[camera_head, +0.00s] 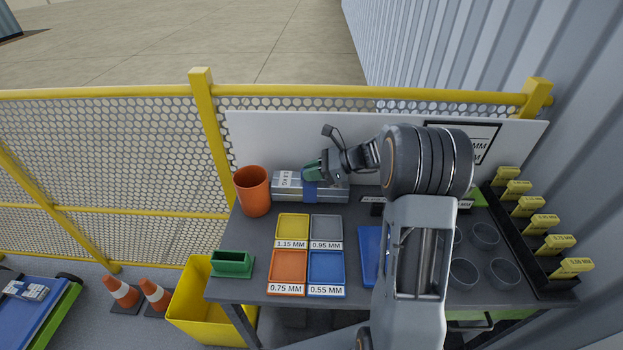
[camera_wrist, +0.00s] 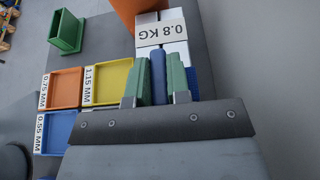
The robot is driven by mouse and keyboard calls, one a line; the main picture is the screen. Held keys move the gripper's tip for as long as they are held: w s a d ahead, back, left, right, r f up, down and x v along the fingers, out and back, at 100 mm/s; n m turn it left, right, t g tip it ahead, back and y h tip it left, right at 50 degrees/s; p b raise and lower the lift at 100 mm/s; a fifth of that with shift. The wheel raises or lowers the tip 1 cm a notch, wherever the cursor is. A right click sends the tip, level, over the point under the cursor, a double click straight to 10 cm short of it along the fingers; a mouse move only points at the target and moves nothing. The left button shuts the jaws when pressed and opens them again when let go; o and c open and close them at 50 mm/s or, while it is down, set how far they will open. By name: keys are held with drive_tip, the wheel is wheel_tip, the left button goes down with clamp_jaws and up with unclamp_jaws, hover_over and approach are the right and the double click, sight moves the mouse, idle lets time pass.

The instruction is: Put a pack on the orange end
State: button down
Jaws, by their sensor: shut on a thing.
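A grey, box-like pack (camera_head: 335,191) with a blue band lies at the back of the bench, against the white board. Its white label (camera_wrist: 160,32) reads 0.8 KG in the wrist view. My gripper (camera_head: 314,171) is over its middle, with green fingertips pointing down. In the wrist view my gripper (camera_wrist: 158,78) is shut on an upright blue piece, which seems to be the pack's blue part. I cannot tell whether the pack is clear of the bench. An orange cup (camera_head: 253,191) stands just left of the pack. An orange tray (camera_head: 288,266) labelled 0.75 MM lies nearer the front.
Yellow (camera_head: 292,226), grey (camera_head: 326,228) and blue (camera_head: 326,265) trays adjoin the orange one. A green holder (camera_head: 232,263) sits at the front left. Dark cups (camera_head: 485,235) and a rack with yellow tags (camera_head: 529,206) stand right. My arm hides part of the bench.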

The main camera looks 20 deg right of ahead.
drive_tip(key=shift+f, duration=1.35)
drive_tip(key=shift+f, duration=0.1)
drive_tip(key=c, duration=1.1)
unclamp_jaws()
drive_tip(key=shift+f, duration=0.1)
